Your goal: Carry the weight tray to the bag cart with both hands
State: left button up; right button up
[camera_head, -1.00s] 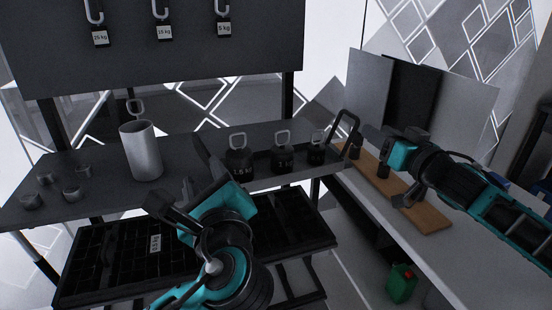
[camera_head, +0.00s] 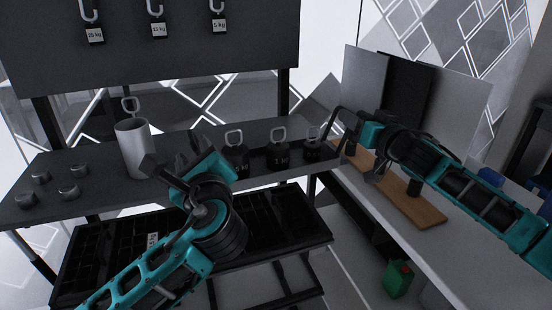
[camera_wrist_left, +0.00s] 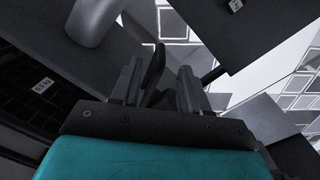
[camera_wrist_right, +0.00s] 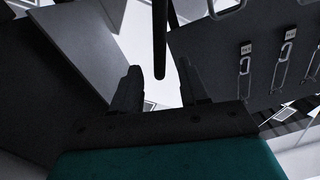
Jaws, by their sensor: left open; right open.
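Dark lidded weights with ring handles, among them a 1 kg weight (camera_head: 279,155), stand in a row on the grey shelf. A black upright handle (camera_head: 336,128) rises at the row's right end; whether a tray lies under the weights is hard to tell. My left gripper (camera_head: 178,156) is open at the row's left end. In the left wrist view a dark upright piece (camera_wrist_left: 154,66) stands between its fingers. My right gripper (camera_head: 358,143) is open beside the right handle. A black bar (camera_wrist_right: 160,42) shows ahead between its fingers in the right wrist view.
A metal cylinder (camera_head: 133,150) and several small round weights (camera_head: 40,178) occupy the shelf's left side. A wooden board (camera_head: 410,205) lies on the right bench. A green can (camera_head: 398,279) stands below. Hooks with labelled weights hang from the panel (camera_head: 200,40) behind.

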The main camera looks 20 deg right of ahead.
aim_at(192, 147)
pick_arm(q)
jog(key=shift+w+a, duration=0.2)
jog(key=shift+w, duration=2.6)
pick_arm(e)
jog(key=shift+w+a, duration=0.15)
jog(key=shift+w, duration=1.25)
jog(key=shift+w+a, duration=0.1)
jog(key=shift+w, duration=1.3)
pick_arm(q)
jog(key=shift+c, duration=0.2)
pick_arm(e)
jog(key=shift+c, duration=0.2)
pick_arm(q)
grip_shut()
pick_arm(e)
grip_shut()
